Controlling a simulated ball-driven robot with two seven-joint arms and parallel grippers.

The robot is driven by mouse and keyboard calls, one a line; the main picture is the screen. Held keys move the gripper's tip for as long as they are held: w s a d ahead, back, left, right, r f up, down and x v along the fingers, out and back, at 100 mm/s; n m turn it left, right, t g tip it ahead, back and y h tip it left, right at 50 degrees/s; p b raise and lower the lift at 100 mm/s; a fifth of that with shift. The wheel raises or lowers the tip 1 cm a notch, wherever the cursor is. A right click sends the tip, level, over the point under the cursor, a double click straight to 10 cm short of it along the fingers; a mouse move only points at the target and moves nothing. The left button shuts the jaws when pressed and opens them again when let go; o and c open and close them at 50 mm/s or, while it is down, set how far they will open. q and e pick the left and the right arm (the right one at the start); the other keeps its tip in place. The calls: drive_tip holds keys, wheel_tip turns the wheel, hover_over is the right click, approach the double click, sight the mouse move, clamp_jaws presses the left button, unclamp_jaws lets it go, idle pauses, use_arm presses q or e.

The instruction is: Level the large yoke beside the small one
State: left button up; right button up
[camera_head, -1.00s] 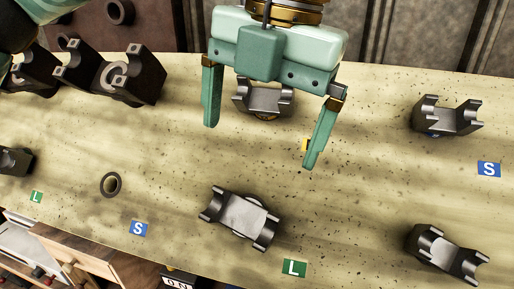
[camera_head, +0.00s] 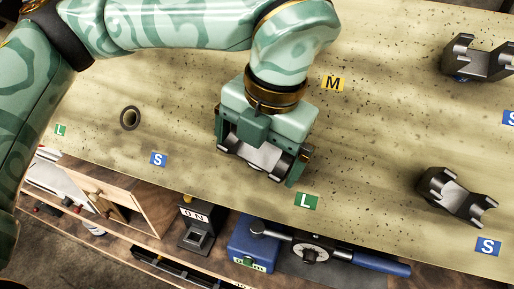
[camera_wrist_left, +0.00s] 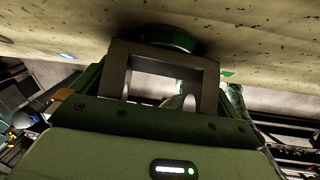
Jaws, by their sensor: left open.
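The large yoke (camera_head: 252,152), a dark grey forked part, is on the worktop near the green L label (camera_head: 306,201). My left gripper (camera_head: 262,158) is over it with open jaws, one finger at each side; I cannot tell whether they touch it. In the left wrist view the yoke (camera_wrist_left: 118,72) shows as a dark square frame between the fingers, with a green round piece (camera_wrist_left: 170,40) at it. A small yoke (camera_head: 455,196) lies to the right, above a blue S label (camera_head: 487,246). My right gripper is not in view.
Another yoke (camera_head: 478,60) is at the upper right. A dark ring (camera_head: 130,118) lies at the left. A yellow M label (camera_head: 332,83) is behind my gripper. Below the front edge are a digital gauge (camera_head: 196,225) and a blue tool (camera_head: 255,243). The worktop between the yokes is clear.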

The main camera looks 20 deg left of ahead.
use_arm(q)
drive_tip(key=shift+f, duration=0.15)
drive_tip(key=c, duration=1.7)
drive_tip(key=shift+b, duration=0.35)
drive_tip(key=shift+n+h+b, duration=0.9)
drive_tip(key=shift+b, duration=1.5)
drive_tip(key=shift+s, duration=0.1)
